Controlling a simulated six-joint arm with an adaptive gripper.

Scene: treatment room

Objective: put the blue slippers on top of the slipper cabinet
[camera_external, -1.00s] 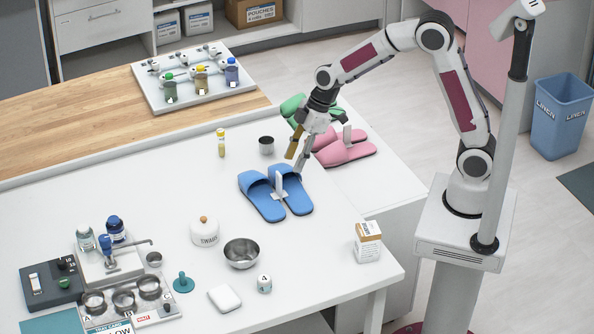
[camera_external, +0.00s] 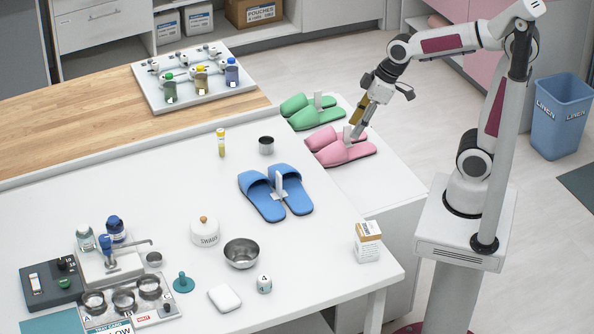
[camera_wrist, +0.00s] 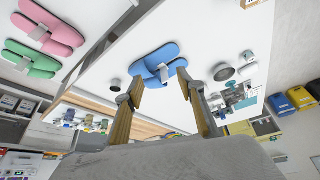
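The blue slippers (camera_external: 266,203) lie side by side on the white table with a pale clip standing between them. They also show in the wrist view (camera_wrist: 146,66), beyond my fingertips. The slipper cabinet (camera_external: 378,191) is the low white unit right of the table. Pink slippers (camera_external: 347,155) and green slippers (camera_external: 322,116) lie on its top, each pair with a clip. My gripper (camera_external: 378,114) is raised near the pink pair, away from the blue pair. Its fingers stand apart and empty in the wrist view (camera_wrist: 160,80).
The cabinet's near top is bare.

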